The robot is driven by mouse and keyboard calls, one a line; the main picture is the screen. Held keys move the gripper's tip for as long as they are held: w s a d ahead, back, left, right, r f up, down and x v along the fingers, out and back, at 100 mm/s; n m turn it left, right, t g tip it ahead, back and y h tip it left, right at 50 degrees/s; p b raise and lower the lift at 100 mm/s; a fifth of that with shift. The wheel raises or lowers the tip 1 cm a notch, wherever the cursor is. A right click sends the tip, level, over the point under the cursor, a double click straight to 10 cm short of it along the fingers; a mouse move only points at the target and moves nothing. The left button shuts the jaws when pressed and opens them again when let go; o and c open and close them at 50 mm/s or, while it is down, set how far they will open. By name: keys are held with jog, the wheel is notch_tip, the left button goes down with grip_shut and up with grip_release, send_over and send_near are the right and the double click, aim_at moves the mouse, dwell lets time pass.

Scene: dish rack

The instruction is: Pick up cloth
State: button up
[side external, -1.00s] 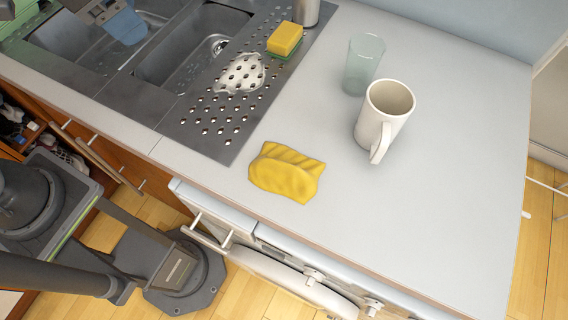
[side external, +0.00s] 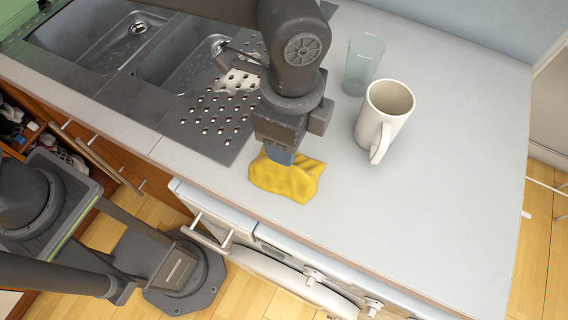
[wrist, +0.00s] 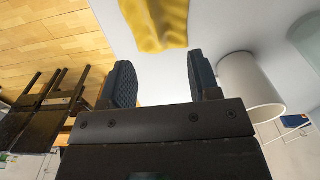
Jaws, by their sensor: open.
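The yellow cloth (side external: 288,182) lies crumpled on the light grey counter, near its front edge and just right of the perforated steel drainboard. In the wrist view the cloth (wrist: 158,22) shows at the top, ahead of the gap between my fingers. My gripper (side external: 279,158) is over the cloth's back left part in the side view, and its fingertips overlap the cloth there. In the wrist view my gripper (wrist: 160,80) is open, with its two dark ridged fingers apart and nothing between them. I cannot tell whether the fingers touch the cloth.
A cream mug (side external: 383,115) stands right of the cloth, with a clear glass (side external: 361,66) behind it. The drainboard (side external: 205,125) and sink (side external: 165,60) lie to the left. The counter (side external: 440,200) is bare at the right. My arm hides the sponge.

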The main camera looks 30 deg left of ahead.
notch_tip(320, 180, down, 3)
jog(key=shift+f, duration=0.1)
jog(key=shift+s+a+f, duration=0.15)
jog(key=shift+a+f, duration=0.05)
jog(key=shift+f, duration=1.15)
jog(key=shift+s+a+f, duration=0.15)
jog(key=shift+f, duration=1.15)
jog(key=shift+c, duration=0.2)
jog(key=c, duration=1)
jog(key=shift+o, duration=0.2)
jog(key=shift+r, duration=0.15)
notch_tip(320, 180, up, 4)
jog(key=shift+r, duration=0.1)
jog(key=w+a+r, duration=0.4)
jog(key=a+r, duration=0.2)
jog(key=a, duration=0.4)
jog(key=shift+w+a+r, duration=0.3)
jog(key=shift+w+a, duration=0.05)
